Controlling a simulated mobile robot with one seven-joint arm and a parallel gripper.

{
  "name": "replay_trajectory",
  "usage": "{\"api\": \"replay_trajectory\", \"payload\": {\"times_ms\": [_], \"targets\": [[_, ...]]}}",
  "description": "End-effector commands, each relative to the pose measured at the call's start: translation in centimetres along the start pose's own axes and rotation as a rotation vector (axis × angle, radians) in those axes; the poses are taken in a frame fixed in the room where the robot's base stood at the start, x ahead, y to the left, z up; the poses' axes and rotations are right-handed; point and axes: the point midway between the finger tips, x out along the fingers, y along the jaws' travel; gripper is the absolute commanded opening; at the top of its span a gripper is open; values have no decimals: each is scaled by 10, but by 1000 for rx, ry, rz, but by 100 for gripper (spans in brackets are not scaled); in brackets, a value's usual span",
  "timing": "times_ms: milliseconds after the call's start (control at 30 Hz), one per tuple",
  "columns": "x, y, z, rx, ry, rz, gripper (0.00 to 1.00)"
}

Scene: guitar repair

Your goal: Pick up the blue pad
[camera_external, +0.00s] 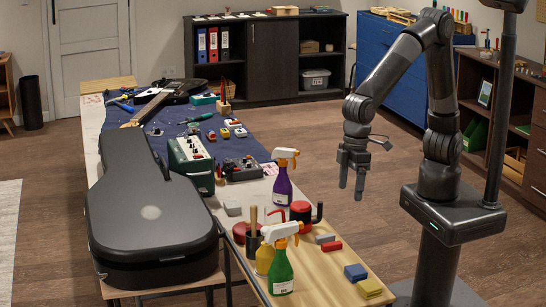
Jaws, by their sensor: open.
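The blue pad (355,272) is a small blue block lying near the right front edge of the wooden table. A yellow pad (369,288) lies just in front of it, close or touching. My gripper (351,188) points down in the air beyond the table's right side, above and behind the blue pad in the picture. Its two fingers are apart with nothing between them. The gripper is clear of the pad.
A red block (331,246) and a grey block (325,238) lie left of the blue pad. A green spray bottle (281,270) and a purple one (282,186) stand on the table (320,285). A black guitar case (150,215) fills the left side. Floor between table and my base is clear.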

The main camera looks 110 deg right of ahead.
Motion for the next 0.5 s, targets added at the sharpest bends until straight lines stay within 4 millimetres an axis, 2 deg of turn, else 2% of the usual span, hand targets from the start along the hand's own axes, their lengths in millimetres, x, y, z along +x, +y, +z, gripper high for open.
{"api": "replay_trajectory", "payload": {"times_ms": [33,233,333,500], "targets": [[17,-14,-3,-5,-22,11,80],[71,-56,-10,-2,-75,48,80],[90,-69,-11,-1,-90,61,80],[106,-79,-10,0,-100,72,80]]}}
